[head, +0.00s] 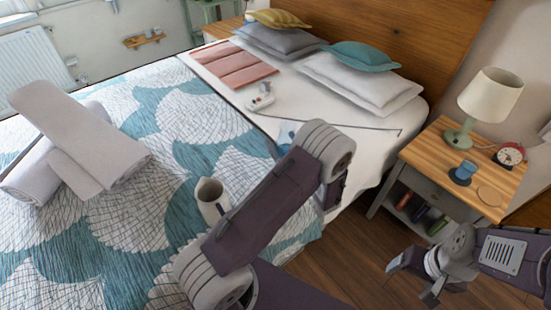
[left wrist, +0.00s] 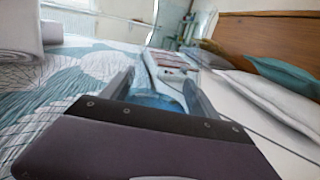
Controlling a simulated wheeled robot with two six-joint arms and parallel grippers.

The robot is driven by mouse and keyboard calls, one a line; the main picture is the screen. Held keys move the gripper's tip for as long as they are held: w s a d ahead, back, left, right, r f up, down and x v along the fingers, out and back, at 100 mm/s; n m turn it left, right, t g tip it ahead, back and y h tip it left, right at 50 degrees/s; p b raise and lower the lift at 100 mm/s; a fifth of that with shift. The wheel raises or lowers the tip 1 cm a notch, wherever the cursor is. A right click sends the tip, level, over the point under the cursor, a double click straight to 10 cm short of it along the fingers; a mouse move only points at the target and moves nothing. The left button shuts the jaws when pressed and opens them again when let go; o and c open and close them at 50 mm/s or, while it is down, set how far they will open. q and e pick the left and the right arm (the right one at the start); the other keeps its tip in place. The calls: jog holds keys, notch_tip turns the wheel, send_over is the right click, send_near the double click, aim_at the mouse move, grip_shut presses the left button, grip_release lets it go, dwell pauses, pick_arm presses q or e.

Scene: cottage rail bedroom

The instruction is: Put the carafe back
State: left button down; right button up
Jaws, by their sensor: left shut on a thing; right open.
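My left gripper (left wrist: 158,92) is shut on a blue, see-through thing (left wrist: 155,103), which looks like the carafe. Only part of it shows between the fingers. In the head view a pale blue bit of it (head: 287,134) shows over the bed beyond my left arm, which hides the rest and the gripper. I cannot tell whether it touches the bed. My right gripper (head: 412,277) is open and empty, low over the floor in front of the nightstand (head: 422,158). On the nightstand, a blue cup (head: 465,169) stands by a bare round coaster (head: 490,196).
A green lamp (head: 489,98) and a red alarm clock (head: 510,154) stand at the nightstand's back. The nightstand's front-left top is clear.

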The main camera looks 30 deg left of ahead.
pick_arm(q)
jog(key=f, duration=0.1)
jog(key=s+a+f+b, duration=0.1)
jog(key=f, duration=0.1)
jog(key=s+f, duration=0.1)
jog(key=shift+a+f, duration=0.3)
jog(key=shift+f, duration=0.45)
jog(key=shift+r, duration=0.1)
jog(key=shift+b, duration=0.3)
jog(key=shift+c, duration=1)
grip_release()
jog(key=shift+f, duration=0.2)
jog(key=shift+r, duration=0.1)
